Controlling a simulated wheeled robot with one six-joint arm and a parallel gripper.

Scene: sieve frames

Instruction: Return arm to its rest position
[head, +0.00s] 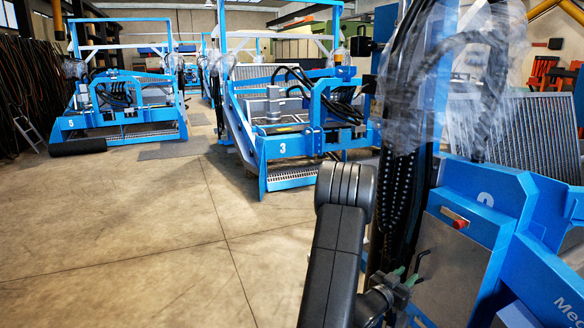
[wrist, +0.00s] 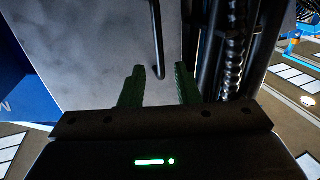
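My arm (head: 338,255) reaches in from the bottom of the head view toward the near blue machine at the right. My gripper (head: 405,276) has green fingers and is close in front of that machine's grey metal panel. In the wrist view my gripper (wrist: 160,80) shows two green fingers apart, with nothing held between them. A thin bent metal rod, like a handle (wrist: 155,35), hangs against the grey panel just beyond the fingertips. A dark bent handle (head: 422,262) also shows beside the gripper in the head view. I cannot tell the exact gap to it.
The near blue machine (head: 500,200) with a red button (head: 460,223) fills the right. Black hoses and a chain (head: 400,180) run upright close to the gripper. Machines numbered 3 (head: 290,145) and 5 (head: 115,105) stand farther back. The concrete floor (head: 130,230) at left is clear.

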